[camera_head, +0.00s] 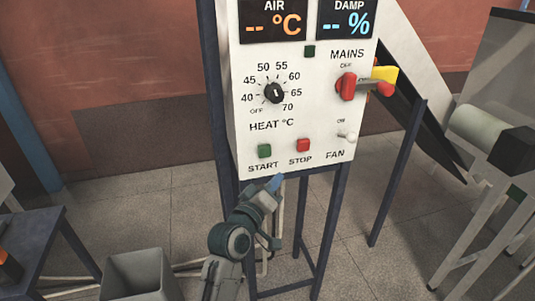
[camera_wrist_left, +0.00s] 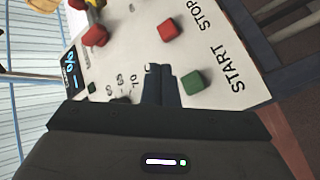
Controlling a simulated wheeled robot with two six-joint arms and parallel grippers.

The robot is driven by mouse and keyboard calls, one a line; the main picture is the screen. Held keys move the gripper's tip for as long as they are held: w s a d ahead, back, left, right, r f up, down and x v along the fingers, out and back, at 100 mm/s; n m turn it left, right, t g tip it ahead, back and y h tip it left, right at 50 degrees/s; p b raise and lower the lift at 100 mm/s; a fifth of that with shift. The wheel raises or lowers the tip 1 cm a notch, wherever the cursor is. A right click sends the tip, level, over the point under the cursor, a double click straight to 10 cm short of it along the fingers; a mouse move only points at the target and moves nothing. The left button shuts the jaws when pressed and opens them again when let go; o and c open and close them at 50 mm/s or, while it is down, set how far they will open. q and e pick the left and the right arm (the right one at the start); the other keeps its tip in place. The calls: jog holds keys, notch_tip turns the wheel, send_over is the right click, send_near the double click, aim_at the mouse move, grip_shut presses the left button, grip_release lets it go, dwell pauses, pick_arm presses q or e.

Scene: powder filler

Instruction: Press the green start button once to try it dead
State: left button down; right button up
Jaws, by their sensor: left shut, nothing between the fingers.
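The green start button (camera_head: 264,151) is on the lower left of the white control panel (camera_head: 245,95), above the word START. In the left wrist view the green button (camera_wrist_left: 194,82) is just right of my fingertips. My left gripper (camera_head: 275,183) is shut and empty, at the panel's lower edge, below and slightly right of the button. Its closed fingers (camera_wrist_left: 160,72) point at the panel in the wrist view; I cannot tell the exact gap to the panel. My right gripper is not in view.
The red stop button (camera_head: 303,145) is close beside the start button. The heat knob (camera_head: 274,92), fan switch (camera_head: 347,136) and red mains switch (camera_head: 346,86) are on the same panel. Both displays show dashes. A grey bin (camera_head: 138,274) stands at lower left.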

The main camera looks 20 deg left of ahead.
aim_at(264, 151)
pick_arm(q)
jog(key=w+a+b, duration=0.1)
jog(key=w+a, duration=0.4)
jog(key=w, duration=0.2)
jog(key=shift+w, duration=0.2)
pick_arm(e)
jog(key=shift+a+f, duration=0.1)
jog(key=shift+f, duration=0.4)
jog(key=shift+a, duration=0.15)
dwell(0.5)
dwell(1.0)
pick_arm(q)
jog(key=shift+w+a, duration=0.25)
jog(key=shift+w, duration=0.1)
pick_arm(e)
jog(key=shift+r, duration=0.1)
